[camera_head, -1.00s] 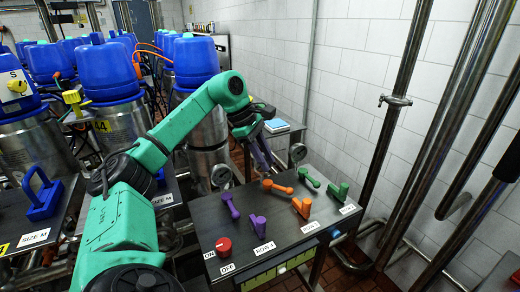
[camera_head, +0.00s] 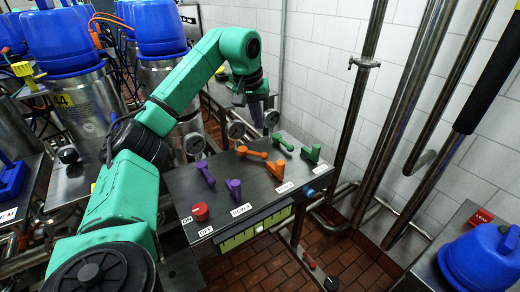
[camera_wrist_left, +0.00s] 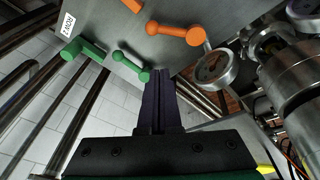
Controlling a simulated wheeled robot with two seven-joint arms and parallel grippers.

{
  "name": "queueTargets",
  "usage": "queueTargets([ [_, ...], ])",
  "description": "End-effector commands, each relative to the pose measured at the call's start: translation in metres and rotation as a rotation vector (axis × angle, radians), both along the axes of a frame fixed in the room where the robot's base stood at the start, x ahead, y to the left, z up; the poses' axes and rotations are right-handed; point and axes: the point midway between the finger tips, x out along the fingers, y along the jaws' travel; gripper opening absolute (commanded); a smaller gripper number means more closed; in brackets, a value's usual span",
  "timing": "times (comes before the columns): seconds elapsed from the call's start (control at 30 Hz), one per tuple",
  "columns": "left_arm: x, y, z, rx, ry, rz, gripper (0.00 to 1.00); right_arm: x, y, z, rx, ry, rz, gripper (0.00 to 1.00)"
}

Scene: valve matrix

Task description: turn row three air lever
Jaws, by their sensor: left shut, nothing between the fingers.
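The valve panel (camera_head: 225,180) is a dark slanted board carrying purple, orange and green levers. The far green lever (camera_head: 283,142) and the near green lever (camera_head: 311,154) stand at its right end. In the left wrist view the small green lever (camera_wrist_left: 130,66) lies beside my gripper, and the larger green lever (camera_wrist_left: 82,50) is further left. My left gripper (camera_head: 257,118) is above the panel's far edge, shut and empty. In the left wrist view its closed dark fingers (camera_wrist_left: 159,74) are close to the small green lever's ball end; I cannot tell whether they touch. My right gripper is out of view.
Orange levers (camera_head: 252,153) and purple levers (camera_head: 206,172) share the board with a red knob (camera_head: 200,211). Round gauges (camera_head: 236,130) stand along its far edge. Steel pipes (camera_head: 412,110) run before the tiled wall. Blue-topped vessels (camera_head: 158,40) stand at left.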

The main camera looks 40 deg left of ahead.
Motion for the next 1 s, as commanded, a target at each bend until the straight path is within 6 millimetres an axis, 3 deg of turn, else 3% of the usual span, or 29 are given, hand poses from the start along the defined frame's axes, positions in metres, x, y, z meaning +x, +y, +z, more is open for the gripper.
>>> queueTargets([
  [0.1,0.010,-0.003,-0.001,0.119,0.001,-0.183,0.00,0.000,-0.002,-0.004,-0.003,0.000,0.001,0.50],
  [0.27,0.014,-0.001,-0.013,0.134,0.008,-0.209,0.00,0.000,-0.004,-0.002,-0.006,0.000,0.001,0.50],
  [0.67,0.038,0.007,-0.093,0.129,0.010,-0.206,0.00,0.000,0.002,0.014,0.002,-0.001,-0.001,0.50],
  [0.83,0.013,0.000,-0.088,0.134,0.007,-0.207,0.00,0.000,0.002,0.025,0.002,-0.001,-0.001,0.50],
  [1.0,0.002,-0.005,-0.088,0.131,0.005,-0.206,0.00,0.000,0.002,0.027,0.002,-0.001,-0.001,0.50],
])
